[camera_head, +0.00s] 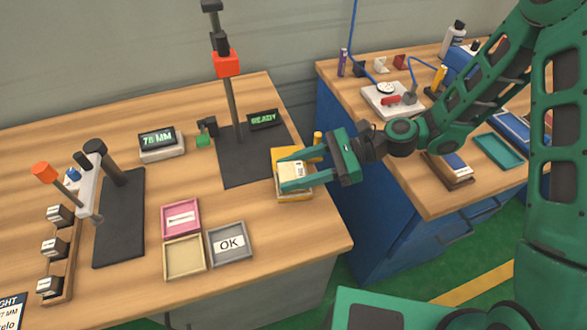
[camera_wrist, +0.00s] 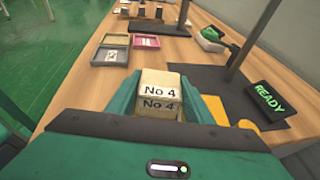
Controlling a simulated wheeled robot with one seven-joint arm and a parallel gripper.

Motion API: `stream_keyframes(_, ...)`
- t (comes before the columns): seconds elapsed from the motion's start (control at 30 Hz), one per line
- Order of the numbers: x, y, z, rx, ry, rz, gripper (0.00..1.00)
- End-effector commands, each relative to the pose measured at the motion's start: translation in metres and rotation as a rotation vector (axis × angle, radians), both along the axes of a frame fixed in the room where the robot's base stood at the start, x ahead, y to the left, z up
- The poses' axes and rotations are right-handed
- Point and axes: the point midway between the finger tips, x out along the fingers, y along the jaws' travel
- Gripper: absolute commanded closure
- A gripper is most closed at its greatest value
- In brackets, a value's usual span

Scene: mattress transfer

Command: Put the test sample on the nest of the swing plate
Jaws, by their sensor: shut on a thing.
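The test sample is a small cream block marked "No 4" (camera_wrist: 160,92), held between the two green fingers of my gripper (camera_head: 300,172). In the head view the sample (camera_head: 299,170) shows as a pale block with dark print. The yellow swing plate (camera_head: 287,156) lies beneath my fingers at the right edge of the table, with a yellow knob (camera_head: 318,138) beside it. In the wrist view, yellow parts (camera_wrist: 247,125) show to the right of my gripper (camera_wrist: 165,90). The nest is hidden. I cannot tell whether the sample touches the plate.
A black base with a post and orange head (camera_head: 226,64) stands behind the plate, next to a READY display (camera_head: 262,120). Pink (camera_head: 167,206), tan (camera_head: 170,272) and grey OK trays (camera_head: 246,257) lie front left. A blue bench (camera_head: 345,150) stands to the right.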

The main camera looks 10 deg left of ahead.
Motion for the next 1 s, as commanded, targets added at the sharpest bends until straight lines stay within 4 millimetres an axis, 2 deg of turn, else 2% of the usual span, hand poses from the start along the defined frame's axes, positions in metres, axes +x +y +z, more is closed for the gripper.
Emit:
stream_keyframes(0.17,0.000,0.000,-0.002,0.001,0.001,0.000,0.75)
stream_keyframes(0.2,0.000,0.000,-0.002,0.000,0.001,0.000,0.44)
stream_keyframes(0.23,0.000,0.000,-0.002,0.000,0.001,0.000,0.37)
stream_keyframes(0.27,0.000,0.000,-0.002,0.000,0.001,0.000,0.35)
stream_keyframes(0.67,0.002,-0.004,0.002,0.000,0.000,-0.003,0.35)
stream_keyframes(0.77,0.008,-0.016,0.005,0.000,0.000,-0.005,0.35)
stream_keyframes(1.0,0.025,-0.059,0.019,-0.001,-0.001,-0.006,0.35)
